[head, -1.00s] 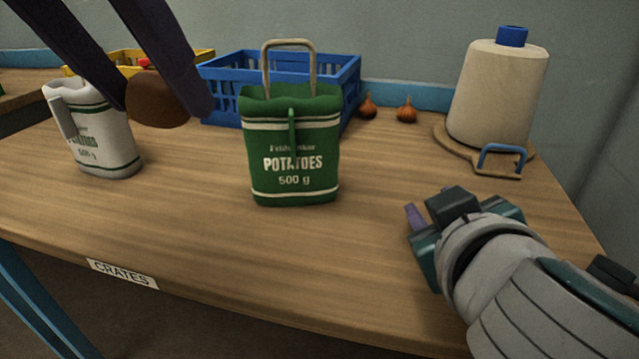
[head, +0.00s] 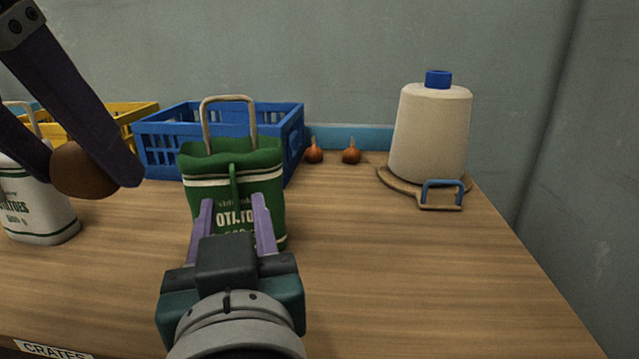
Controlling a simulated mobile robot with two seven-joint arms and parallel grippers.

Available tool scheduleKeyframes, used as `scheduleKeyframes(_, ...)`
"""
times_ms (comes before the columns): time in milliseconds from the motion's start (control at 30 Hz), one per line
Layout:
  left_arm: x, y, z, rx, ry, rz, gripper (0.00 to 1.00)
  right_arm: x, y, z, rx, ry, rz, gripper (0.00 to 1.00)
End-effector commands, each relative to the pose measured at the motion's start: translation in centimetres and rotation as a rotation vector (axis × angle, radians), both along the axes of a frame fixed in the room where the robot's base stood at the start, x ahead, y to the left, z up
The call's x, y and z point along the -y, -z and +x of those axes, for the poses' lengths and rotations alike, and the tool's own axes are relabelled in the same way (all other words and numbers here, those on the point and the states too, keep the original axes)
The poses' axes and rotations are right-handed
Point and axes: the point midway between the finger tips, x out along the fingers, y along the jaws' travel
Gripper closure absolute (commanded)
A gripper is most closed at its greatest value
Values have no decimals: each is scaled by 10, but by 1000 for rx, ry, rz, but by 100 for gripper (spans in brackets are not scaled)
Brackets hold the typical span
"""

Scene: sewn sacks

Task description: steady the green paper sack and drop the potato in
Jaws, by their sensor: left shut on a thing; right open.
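The green paper sack (head: 262,190), with a tan handle and white potato lettering, stands upright on the table left of the middle. My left gripper (head: 95,180) is shut on the brown potato (head: 82,172) and holds it up at the left, in front of the white sack. My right gripper (head: 235,212) is open in front of the green sack, its two purple fingers pointing at the sack and overlapping its lower front. I cannot tell whether the fingers touch the sack. My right gripper hides part of the sack's lower front.
A white sack (head: 40,212) stands at the left edge. A blue crate (head: 165,145) and a yellow crate (head: 125,112) stand behind. Two onions (head: 314,155) lie near the wall. A large cream spool (head: 430,130) stands on a wooden base. The table's right side (head: 400,265) is clear.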

Motion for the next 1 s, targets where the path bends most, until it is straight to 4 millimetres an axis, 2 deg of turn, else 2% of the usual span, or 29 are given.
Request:
scheduleKeyframes(100, 0, 0, 0, 0, 0, 0, 77, -7, -2, 20, 2, 1, -2, 57)
scheduleKeyframes(300, 0, 0, 0, 0, 0, 0, 77, -14, 0, 38, -1, 0, 0, 57)
scheduleKeyframes(733, 0, 0, 0, 0, 0, 0, 77, -15, 0, 44, -3, 0, 1, 57)
scheduleKeyframes(1000, 0, 0, 0, 0, 0, 0, 77, -15, 0, 44, -2, 1, 0, 87)
